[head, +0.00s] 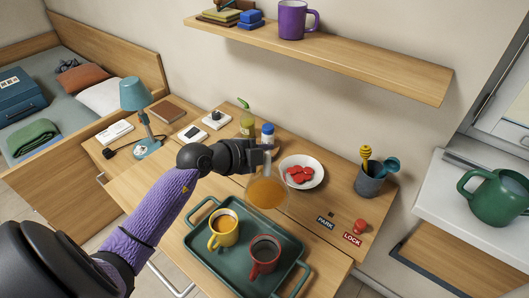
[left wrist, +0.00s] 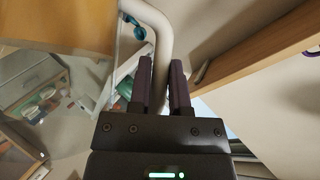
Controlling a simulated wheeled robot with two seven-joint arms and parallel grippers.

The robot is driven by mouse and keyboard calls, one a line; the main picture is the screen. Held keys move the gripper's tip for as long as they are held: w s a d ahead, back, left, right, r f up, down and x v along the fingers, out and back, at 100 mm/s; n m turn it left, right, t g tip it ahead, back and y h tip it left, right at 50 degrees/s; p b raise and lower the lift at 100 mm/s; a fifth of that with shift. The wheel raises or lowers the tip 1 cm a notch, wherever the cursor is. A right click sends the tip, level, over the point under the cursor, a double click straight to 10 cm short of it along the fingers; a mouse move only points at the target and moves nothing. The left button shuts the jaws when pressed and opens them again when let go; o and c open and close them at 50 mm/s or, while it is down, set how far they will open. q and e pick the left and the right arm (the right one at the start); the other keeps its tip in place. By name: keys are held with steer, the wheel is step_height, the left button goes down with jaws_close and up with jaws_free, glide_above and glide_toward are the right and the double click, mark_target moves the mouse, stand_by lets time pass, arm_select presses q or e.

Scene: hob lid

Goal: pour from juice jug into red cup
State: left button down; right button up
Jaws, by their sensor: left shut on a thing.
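My left gripper (head: 262,158) reaches in from the left and is shut on the juice jug (head: 267,193), a clear vessel with amber juice low in it. The jug is above the back right part of the tray, behind the red cup, and looks roughly upright. In the left wrist view, the fingers (left wrist: 161,85) close on the jug's pale handle (left wrist: 158,22). The red cup (head: 264,258) stands upright on the green tray (head: 207,273); its inside looks dark and I see no juice stream. My right gripper is not in view.
A yellow cup (head: 223,233) with brown contents shares the tray. Behind are a white plate (head: 316,172) with red pieces, a bottle (head: 247,122), and a utensil pot (head: 369,181). A red knob (head: 360,226) sits at right. A wall shelf (head: 350,58) overhangs the back.

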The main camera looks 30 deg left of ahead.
arm_select(q)
steer(key=shift+s+d+t+b, duration=0.15)
steer(key=shift+s+t+b, duration=0.15)
steer(key=shift+b, duration=0.6)
stand_by(0.5)
steer(key=shift+s+d+r+m+t+y+p, duration=0.15)
steer(key=shift+s+d+r+m+t+p, duration=0.15)
steer(key=shift+s+r+m+t+p, duration=0.2)
steer(key=shift+s+d+r+m+t+y+p, duration=0.15)
steer(key=shift+s+d+r+m+t+p, duration=0.15)
steer(key=shift+s+r+t+p, duration=0.2)
stand_by(1.4)
steer(key=shift+s+d+r+m+t+p, duration=0.3)
steer(key=shift+s+d+r+m+t, duration=0.3)
steer(key=shift+s+r, duration=0.2)
stand_by(1.2)
